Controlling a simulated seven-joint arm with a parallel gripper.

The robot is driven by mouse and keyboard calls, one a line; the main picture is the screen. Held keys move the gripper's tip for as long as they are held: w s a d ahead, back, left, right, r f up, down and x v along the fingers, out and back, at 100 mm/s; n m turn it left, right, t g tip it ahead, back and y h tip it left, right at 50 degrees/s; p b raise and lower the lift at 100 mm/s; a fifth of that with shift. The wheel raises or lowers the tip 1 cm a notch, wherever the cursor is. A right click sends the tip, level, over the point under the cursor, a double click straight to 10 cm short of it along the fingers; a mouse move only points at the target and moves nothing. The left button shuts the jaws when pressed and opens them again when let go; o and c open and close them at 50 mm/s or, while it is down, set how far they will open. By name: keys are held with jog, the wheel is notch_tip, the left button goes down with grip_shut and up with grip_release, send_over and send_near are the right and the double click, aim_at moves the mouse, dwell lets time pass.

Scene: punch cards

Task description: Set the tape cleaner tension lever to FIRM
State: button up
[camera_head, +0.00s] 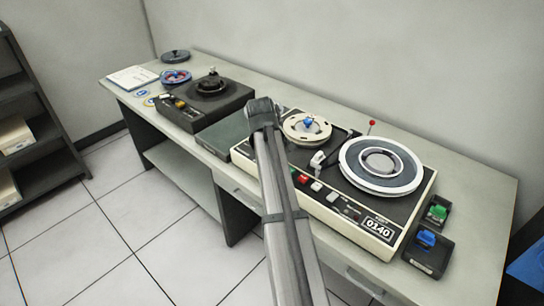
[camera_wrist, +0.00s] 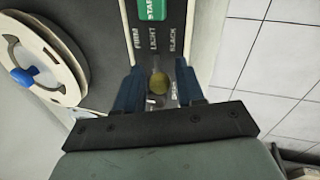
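The cream tape machine (camera_head: 345,215), numbered 0140, stands on the long desk. In the wrist view, its dark panel carries the labels FIRM (camera_wrist: 136,38), LIGHT (camera_wrist: 153,38) and SLACK (camera_wrist: 173,40). My gripper (camera_wrist: 158,70) is open, with one blue finger on each side of the knob and gaps showing between. In the head view my gripper (camera_head: 262,108) is over the machine's left end, where my arm hides the lever.
A green START button (camera_wrist: 152,9) is just beyond the labels. A cream reel with a blue hub (camera_wrist: 22,77) lies close at left. A larger white-rimmed reel (camera_head: 381,164) is on the machine's right. A black deck (camera_head: 205,98) stands farther left. Blue (camera_head: 426,238) and green (camera_head: 438,212) items lie at right.

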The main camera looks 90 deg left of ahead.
grip_shut()
jog(key=shift+a, duration=0.1)
jog(key=g+h, duration=0.1)
jog(key=w+a+g+h, duration=0.1)
jog(key=shift+w+a+r+g, duration=0.2)
jog(key=shift+a+r+g, duration=0.05)
jog(key=shift+a+g, duration=0.05)
jog(key=g+h, duration=0.1)
jog(key=w+a+g+h, duration=0.1)
jog(key=shift+f+h, duration=0.15)
jog(key=shift+h, duration=0.25)
jog(key=shift+w+g+h, duration=0.2)
jog(key=shift+g+h, duration=0.2)
jog(key=shift+g, duration=0.1)
jog(key=shift+f, duration=0.1)
